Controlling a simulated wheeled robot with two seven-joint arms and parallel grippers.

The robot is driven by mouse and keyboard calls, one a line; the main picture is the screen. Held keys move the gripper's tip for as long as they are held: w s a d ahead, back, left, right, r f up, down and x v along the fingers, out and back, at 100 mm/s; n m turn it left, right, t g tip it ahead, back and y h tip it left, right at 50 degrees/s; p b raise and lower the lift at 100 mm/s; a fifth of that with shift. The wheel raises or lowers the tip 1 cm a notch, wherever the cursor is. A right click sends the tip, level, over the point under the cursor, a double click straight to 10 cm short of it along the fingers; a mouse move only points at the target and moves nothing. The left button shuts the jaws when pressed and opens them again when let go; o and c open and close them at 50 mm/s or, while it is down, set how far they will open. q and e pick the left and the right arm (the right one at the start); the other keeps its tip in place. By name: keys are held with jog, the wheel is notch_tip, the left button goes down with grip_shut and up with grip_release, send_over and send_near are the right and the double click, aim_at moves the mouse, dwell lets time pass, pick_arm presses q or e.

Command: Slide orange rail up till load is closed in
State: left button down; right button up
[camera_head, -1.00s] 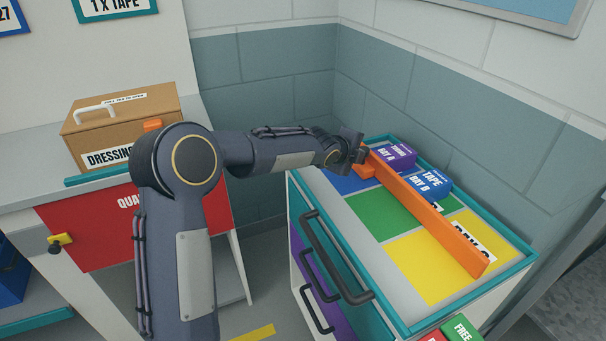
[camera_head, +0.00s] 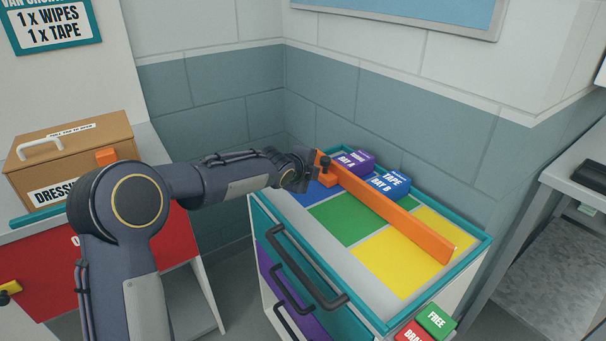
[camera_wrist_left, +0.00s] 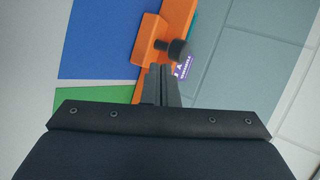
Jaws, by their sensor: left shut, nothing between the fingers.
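The orange rail (camera_head: 395,210) lies slantwise over a tray top (camera_head: 300,228) with blue, green and yellow fields. A purple box (camera_head: 356,161) and a blue box (camera_head: 388,184) stand on its far side, close to it. My left gripper (camera_head: 312,168) is at the rail's far left end, shut and empty. In the left wrist view its fingertips (camera_wrist_left: 163,70) are just below a dark knob (camera_wrist_left: 177,49) beside the rail's orange end block (camera_wrist_left: 148,38); I cannot tell whether they touch. My right gripper is not in view.
A green FREE block (camera_head: 437,319) and a red block (camera_head: 411,332) sit at the tray's front corner. Black handles (camera_head: 300,265) stick out of the unit's front. A cardboard box (camera_head: 75,150) stands on the left counter. A wall closes the back.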

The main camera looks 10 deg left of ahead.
pick_arm(q)
jog(key=s+a+r+n+g+y+p, duration=0.1)
jog(key=s+a+r+n+p, duration=0.2)
jog(key=s, duration=0.5)
jog(key=s+a+r+n+g+p, duration=0.15)
jog(key=s+r+n, duration=0.25)
jog(key=s, duration=0.4)
jog(key=s+a+r+n+y+p, duration=0.1)
jog(key=s+a+r+n+p, duration=0.2)
jog(key=s, duration=0.6)
jog(key=s+d+f+n+g+h+p, duration=0.1)
jog(key=s+n+p, duration=0.1)
jog(key=s+n, duration=0.4)
jog(key=s+d+f+n+g+h+p, duration=0.1)
jog(key=s+n, duration=0.5)
jog(key=s, duration=0.9)
jog(key=shift+d+n+g+h+p, duration=0.35)
jog(key=shift+n+g+h+p, duration=0.05)
jog(key=shift+g+p, duration=0.15)
jog(key=shift+s, duration=0.1)
